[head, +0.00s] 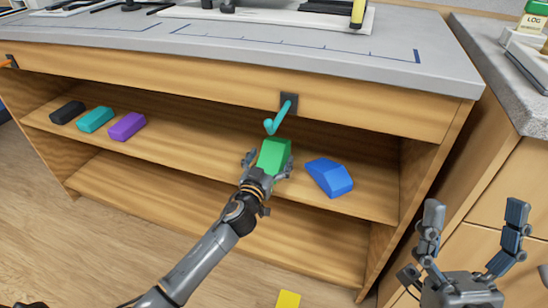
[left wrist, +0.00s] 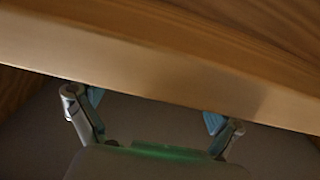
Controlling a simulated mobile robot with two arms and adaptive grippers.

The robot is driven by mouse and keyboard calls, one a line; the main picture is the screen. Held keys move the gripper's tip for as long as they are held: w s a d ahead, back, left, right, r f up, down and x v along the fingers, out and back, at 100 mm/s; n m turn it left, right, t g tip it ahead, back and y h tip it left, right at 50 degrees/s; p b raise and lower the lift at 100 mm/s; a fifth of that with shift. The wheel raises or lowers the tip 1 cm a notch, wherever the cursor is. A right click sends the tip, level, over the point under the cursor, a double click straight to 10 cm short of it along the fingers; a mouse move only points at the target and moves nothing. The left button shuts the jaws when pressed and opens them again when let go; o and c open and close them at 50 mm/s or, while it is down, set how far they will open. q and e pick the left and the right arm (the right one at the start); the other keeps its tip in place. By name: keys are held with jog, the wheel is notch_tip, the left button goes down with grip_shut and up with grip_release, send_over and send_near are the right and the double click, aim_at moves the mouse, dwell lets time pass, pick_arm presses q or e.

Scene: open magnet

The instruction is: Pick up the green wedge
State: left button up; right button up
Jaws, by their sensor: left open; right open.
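The green wedge (head: 274,153) is on the upper shelf under the counter, near the shelf's right part. My left gripper (head: 269,162) is at the wedge, with one finger on either side of its near end. Its jaws are open; I cannot tell whether a finger touches the wedge. In the left wrist view, the two fingers of the left gripper (left wrist: 155,110) are spread apart, and a dim green patch shows between them; the wedge itself is not clear there. My right gripper (head: 475,207) is open and empty at the lower right, away from the shelf.
A blue block (head: 329,177) lies right of the wedge. Purple (head: 128,126), teal (head: 96,119) and black (head: 67,112) blocks lie at the shelf's left. A teal hook (head: 279,116) hangs just above the wedge. A yellow piece (head: 288,299) is on the floor.

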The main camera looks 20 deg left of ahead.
pick_arm(q)
jog(key=c, duration=1.2)
